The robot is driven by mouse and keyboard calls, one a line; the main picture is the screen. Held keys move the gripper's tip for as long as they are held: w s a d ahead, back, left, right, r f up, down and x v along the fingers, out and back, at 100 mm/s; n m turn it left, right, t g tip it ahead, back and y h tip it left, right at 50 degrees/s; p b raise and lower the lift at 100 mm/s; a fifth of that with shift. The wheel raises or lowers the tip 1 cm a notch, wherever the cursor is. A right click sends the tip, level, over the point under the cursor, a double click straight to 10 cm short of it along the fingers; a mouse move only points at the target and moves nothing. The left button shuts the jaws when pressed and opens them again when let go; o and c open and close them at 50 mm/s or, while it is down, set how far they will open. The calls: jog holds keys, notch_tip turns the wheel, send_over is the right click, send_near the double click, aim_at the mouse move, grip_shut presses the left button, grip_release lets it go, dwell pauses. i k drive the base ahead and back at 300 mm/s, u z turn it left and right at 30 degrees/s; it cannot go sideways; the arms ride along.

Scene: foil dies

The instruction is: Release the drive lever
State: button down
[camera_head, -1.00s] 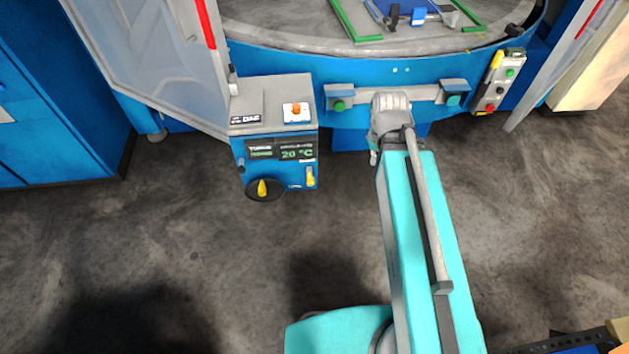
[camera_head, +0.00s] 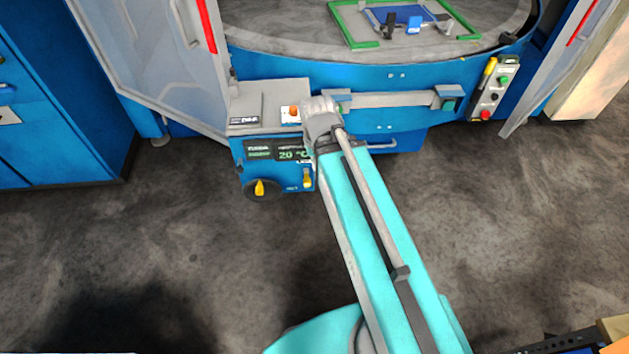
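Several yellow handles show, and I cannot tell which one is the drive lever. One is a small upright yellow handle (camera_head: 307,178) at the lower right of the blue control box (camera_head: 242,152), close beside my arm. Another is a yellow knob (camera_head: 260,187) on a black round base at the box's lower front. A third yellow handle (camera_head: 489,69) stands at the top left of the button panel on the right. My turquoise arm reaches up and left to a grey joint beside the control box. My gripper is not visible, and whatever lies behind the joint is hidden.
The blue round machine has a grey bar (camera_head: 395,99) across its front and a green-framed fixture (camera_head: 366,44) on its table. An orange button (camera_head: 291,112) tops the control box. Grey doors (camera_head: 140,60) stand open at both sides. The floor (camera_head: 170,240) in front is clear.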

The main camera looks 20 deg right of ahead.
aim_at(305, 180)
jog(key=k, duration=1.55)
jog(key=z, duration=0.9)
jog(key=i, duration=1)
jog(key=u, duration=0.05)
